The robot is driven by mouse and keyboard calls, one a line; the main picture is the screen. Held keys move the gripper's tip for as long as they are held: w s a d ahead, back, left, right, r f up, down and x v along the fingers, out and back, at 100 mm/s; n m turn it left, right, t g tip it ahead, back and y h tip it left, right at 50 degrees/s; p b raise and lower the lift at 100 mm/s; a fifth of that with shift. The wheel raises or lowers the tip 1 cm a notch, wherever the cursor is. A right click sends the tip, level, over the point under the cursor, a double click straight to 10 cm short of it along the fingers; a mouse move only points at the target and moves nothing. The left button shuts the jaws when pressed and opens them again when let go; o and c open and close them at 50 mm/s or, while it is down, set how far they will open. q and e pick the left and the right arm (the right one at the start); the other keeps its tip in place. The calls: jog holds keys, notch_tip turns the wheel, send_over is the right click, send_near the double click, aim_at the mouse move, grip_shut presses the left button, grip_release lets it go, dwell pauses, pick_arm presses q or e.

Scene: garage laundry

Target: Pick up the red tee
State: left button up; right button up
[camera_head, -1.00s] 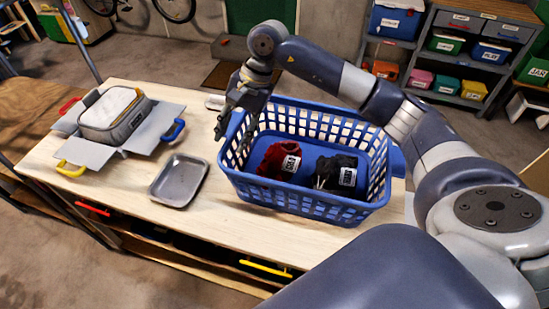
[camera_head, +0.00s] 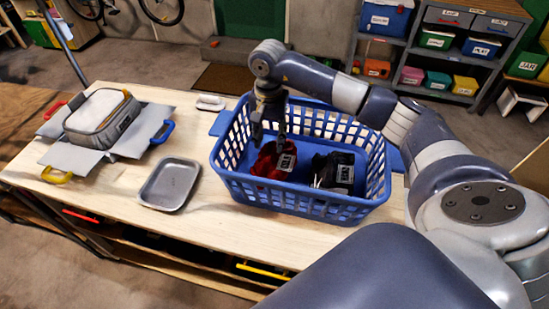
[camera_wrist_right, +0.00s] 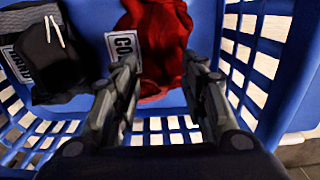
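The red tee (camera_head: 265,163) lies crumpled in the left part of a blue basket (camera_head: 300,193), with a white label on it. It also shows in the right wrist view (camera_wrist_right: 160,30), at the top middle. My right gripper (camera_head: 268,136) points down into the basket, just above the tee in the head view. In the right wrist view its two fingers (camera_wrist_right: 160,62) are apart, with red cloth beyond and between the tips. Whether they touch the cloth I cannot tell. My left gripper is in neither view.
A black garment (camera_head: 335,170) with a white label lies right of the tee. The basket's lattice walls surround my right gripper. A grey tray (camera_head: 169,184) and an open-flapped box with a grey bag (camera_head: 102,118) stand left on the table. Shelves (camera_head: 440,60) stand behind.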

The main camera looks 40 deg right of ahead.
aim_at(270, 149)
jog(key=shift+s+a+f+p, duration=0.1)
jog(key=shift+f+p, duration=0.55)
jog(key=shift+f, duration=1.2)
grip_shut()
jog(key=shift+r, duration=0.1)
